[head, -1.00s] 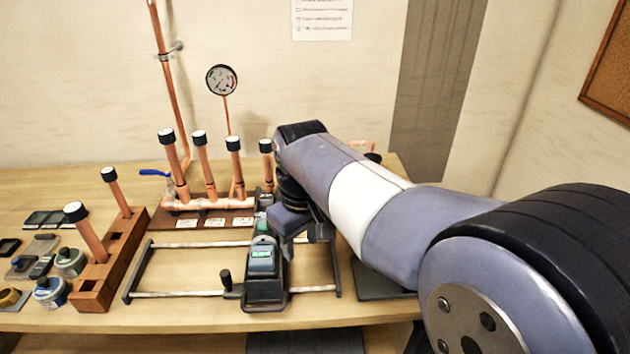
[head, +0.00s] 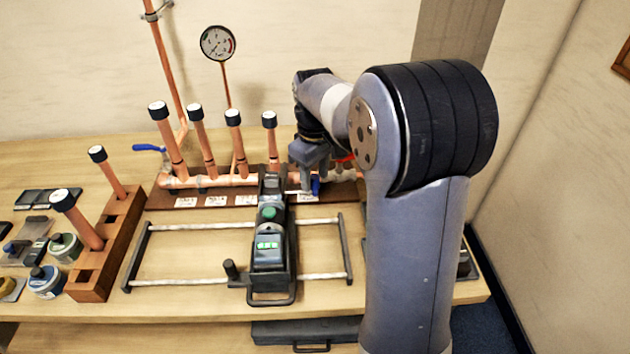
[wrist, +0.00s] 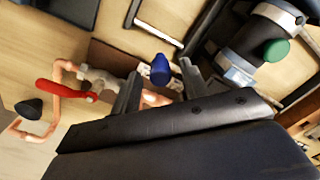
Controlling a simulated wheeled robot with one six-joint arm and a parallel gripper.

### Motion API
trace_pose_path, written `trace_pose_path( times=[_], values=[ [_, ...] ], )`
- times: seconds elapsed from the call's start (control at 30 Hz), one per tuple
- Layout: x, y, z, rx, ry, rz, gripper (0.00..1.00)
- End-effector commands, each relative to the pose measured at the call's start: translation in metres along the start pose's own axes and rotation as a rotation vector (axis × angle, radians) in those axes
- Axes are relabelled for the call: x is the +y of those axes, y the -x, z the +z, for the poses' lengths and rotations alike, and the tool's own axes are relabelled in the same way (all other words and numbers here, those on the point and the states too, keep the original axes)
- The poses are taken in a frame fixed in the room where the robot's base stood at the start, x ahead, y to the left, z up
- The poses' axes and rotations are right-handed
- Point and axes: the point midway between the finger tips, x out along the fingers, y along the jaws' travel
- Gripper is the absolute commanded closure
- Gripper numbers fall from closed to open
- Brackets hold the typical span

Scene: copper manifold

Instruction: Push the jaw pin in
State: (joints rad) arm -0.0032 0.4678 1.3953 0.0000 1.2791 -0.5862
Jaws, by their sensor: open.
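The press tool (head: 270,240), dark with a green round button and a lit green display, lies on a sliding carriage on a rail frame. Its jaw end (head: 270,183) points at the copper manifold (head: 235,181). My gripper (wrist: 157,80) is open, just right of the jaw end in the head view. A blue knob-like piece (wrist: 161,68) shows between the fingertips in the wrist view; it also shows below my gripper in the head view (head: 315,186). I cannot tell whether it is the jaw pin or whether a finger touches it. The tool's grey collar (wrist: 236,68) is right of the fingers.
The rail frame (head: 182,283) fills the front middle. Upright capped pipes (head: 170,141) and a gauge (head: 218,43) stand behind. A red-handled valve (wrist: 65,92) is left of my fingers in the wrist view. A wooden block (head: 106,247) with pipes stands at left.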

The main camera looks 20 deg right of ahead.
Motion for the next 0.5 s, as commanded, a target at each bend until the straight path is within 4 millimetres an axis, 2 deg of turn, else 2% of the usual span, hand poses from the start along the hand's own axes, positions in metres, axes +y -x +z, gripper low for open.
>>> trace_pose_path(
  times=[0.2, 0.5],
  values=[
    [0.000, -0.025, 0.000, -0.002, 0.000, -0.001, 0.57],
    [0.000, -0.030, 0.000, 0.001, 0.000, 0.001, 0.57]
  ],
)
